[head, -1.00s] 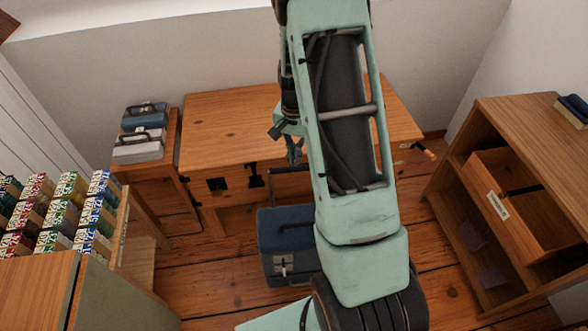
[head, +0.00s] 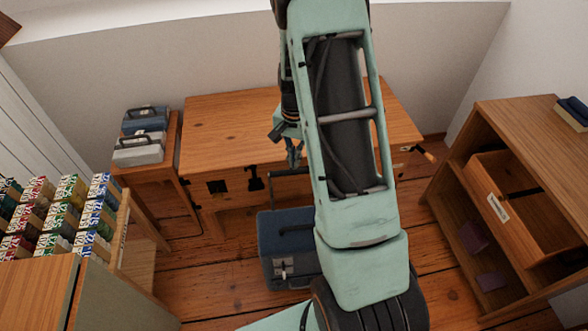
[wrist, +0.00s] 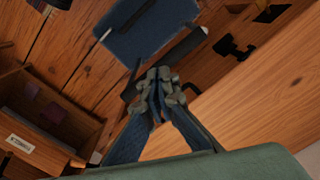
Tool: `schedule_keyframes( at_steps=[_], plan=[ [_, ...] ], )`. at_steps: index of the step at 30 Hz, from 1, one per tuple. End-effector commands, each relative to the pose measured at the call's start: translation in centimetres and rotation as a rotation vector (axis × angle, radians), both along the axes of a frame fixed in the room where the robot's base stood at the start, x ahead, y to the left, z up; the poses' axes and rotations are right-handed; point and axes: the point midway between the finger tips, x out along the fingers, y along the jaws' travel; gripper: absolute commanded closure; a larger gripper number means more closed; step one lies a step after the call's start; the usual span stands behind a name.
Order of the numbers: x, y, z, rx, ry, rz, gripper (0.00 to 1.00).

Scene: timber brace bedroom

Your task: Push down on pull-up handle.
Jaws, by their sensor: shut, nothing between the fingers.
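A dark blue case (head: 283,252) stands on the wooden floor in front of the desk, partly hidden by my arm. Its pull-up handle (head: 281,173) is raised above it as a dark bar on a thin post. In the wrist view, the case (wrist: 150,28) is at the top and the handle bar (wrist: 183,56) crosses slantwise just beyond my fingertips. My gripper (head: 294,164) is shut and empty, pointing down by the bar; it also shows in the wrist view (wrist: 157,88). I cannot tell whether the fingertips touch the bar.
A wooden desk (head: 225,125) stands behind the case. A side table with two toolbox-like cases (head: 139,150) is at the left. An open shelf with a drawer (head: 515,195) is at the right. Racks of small boxes (head: 60,215) fill the near left. Floor left of the case is clear.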

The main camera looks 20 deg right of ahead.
Motion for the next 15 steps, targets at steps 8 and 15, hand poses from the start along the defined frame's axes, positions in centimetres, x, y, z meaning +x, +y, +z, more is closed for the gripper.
schedule_keyframes(
  at_steps=[8, 15],
  plan=[
    [0.00, 0.00, -0.02, 0.000, 0.000, 0.000, 1.00],
    [-0.01, 0.01, -0.40, 0.000, 0.000, 0.000, 1.00]
  ],
)
